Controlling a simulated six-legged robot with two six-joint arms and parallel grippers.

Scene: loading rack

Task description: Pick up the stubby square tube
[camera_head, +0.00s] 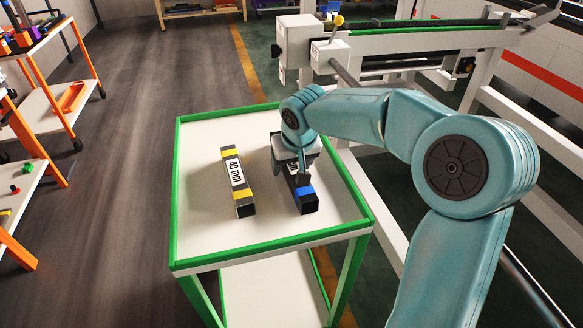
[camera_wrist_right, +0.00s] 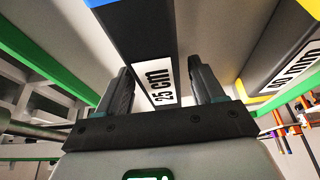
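Two square tubes lie side by side on the white top of a green-edged cart (camera_head: 203,215). I cannot tell which is the stubby one. My right gripper (camera_head: 300,172) is over the blue-banded tube and hides its far part. Its fingers (camera_wrist_right: 162,72) are apart, with that tube between or just beyond them; contact is unclear. My left gripper is out of view.
The cart has a raised green rim (camera_head: 272,245) and a lower shelf (camera_head: 275,290). A white frame with a green rail (camera_head: 430,40) stands behind and right. Orange-legged shelves (camera_head: 60,105) stand at the left. The cart top left of the yellow-banded tube is clear.

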